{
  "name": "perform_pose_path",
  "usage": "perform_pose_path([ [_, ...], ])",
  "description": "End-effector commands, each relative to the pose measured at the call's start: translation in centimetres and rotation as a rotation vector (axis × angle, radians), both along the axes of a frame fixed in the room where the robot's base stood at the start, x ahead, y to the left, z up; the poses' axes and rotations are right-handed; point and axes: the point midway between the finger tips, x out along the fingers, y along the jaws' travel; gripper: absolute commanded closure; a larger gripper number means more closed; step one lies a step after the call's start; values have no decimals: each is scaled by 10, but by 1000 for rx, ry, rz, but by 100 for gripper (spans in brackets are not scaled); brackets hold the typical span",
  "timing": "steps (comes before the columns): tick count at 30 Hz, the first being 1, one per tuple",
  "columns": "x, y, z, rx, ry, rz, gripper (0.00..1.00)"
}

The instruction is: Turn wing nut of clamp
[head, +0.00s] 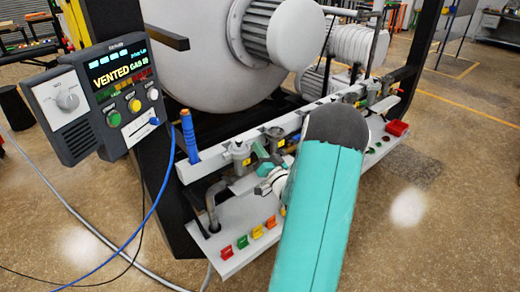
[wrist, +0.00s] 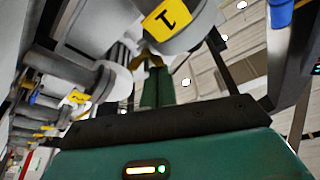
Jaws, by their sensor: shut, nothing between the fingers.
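My gripper shows in the wrist view (wrist: 157,75) as two green fingers close together. They are shut and empty. Their tips point at a small brass-coloured piece (wrist: 148,56), which looks like the wing nut of the clamp. It sits just under a grey round fitting (wrist: 180,25) with a yellow label "1". The tips are very near the brass piece; I cannot tell whether they touch it. In the head view my gripper (head: 259,153) is beside the first grey fitting (head: 239,152) on the manifold rail. The wing nut cannot be made out there, and my teal arm hides part of the rail.
A control box (head: 98,95) reading "VENTED" stands at the left. A blue-wrapped upright handle (head: 189,138) rises from the rail's left end. A white shelf (head: 232,247) with coloured blocks lies below. More pipe fittings (wrist: 100,80) crowd the wrist view's left side. The furnace drum (head: 200,60) is behind.

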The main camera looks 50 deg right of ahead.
Motion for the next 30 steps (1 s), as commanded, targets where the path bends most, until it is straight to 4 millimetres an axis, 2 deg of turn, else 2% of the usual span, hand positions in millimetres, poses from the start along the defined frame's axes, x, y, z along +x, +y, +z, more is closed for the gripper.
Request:
perform_pose_path([
  [10,1,4,-2,-243,55,2,100],
  [30,1,5,-3,-234,53,0,100],
])
